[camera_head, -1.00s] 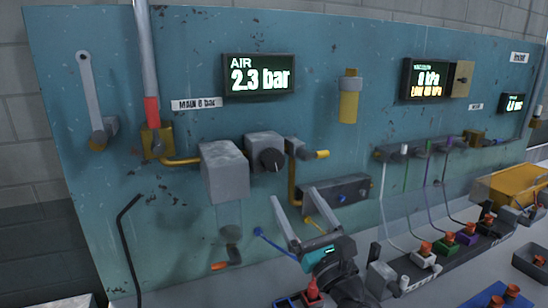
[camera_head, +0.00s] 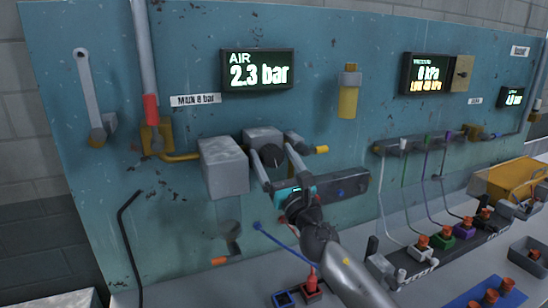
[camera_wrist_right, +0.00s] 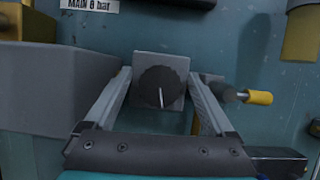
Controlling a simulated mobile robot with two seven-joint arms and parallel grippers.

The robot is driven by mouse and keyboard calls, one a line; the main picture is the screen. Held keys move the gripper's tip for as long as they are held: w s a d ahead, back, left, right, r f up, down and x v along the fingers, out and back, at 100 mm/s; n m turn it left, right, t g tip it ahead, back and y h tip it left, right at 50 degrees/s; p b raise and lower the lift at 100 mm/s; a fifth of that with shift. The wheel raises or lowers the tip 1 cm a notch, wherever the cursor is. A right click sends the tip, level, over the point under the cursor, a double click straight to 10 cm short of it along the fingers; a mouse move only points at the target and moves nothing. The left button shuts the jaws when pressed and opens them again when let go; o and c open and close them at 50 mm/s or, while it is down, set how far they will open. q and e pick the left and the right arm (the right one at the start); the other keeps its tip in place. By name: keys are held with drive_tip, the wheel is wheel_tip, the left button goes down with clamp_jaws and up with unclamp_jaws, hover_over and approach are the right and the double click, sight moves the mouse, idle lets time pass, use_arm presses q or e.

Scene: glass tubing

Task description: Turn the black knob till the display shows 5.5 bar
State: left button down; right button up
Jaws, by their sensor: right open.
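The black knob (camera_head: 271,155) is on the front of a grey block on the teal panel. It also shows in the right wrist view (camera_wrist_right: 163,86), with its white pointer line aimed downward. The AIR display (camera_head: 258,70) above it reads 2.3 bar. My right gripper (camera_head: 269,150) is open, with one finger on each side of the knob. In the right wrist view (camera_wrist_right: 158,80) gaps show between the knob and both fingers. I cannot tell how deep the fingertips reach along the knob. My left gripper is not in view.
A larger grey box (camera_head: 223,168) stands close left of the knob. A yellow-tipped lever (camera_wrist_right: 256,97) is just right of the right finger. A dark manifold bar (camera_head: 345,188) lies below right. Tubing and a rack of orange-topped fittings (camera_head: 420,243) are further right.

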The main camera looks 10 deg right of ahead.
drive_tip(key=shift+c, duration=0.7)
drive_tip(key=c, duration=1.2)
drive_tip(key=shift+c, duration=0.2)
drive_tip(key=shift+m, duration=0.4)
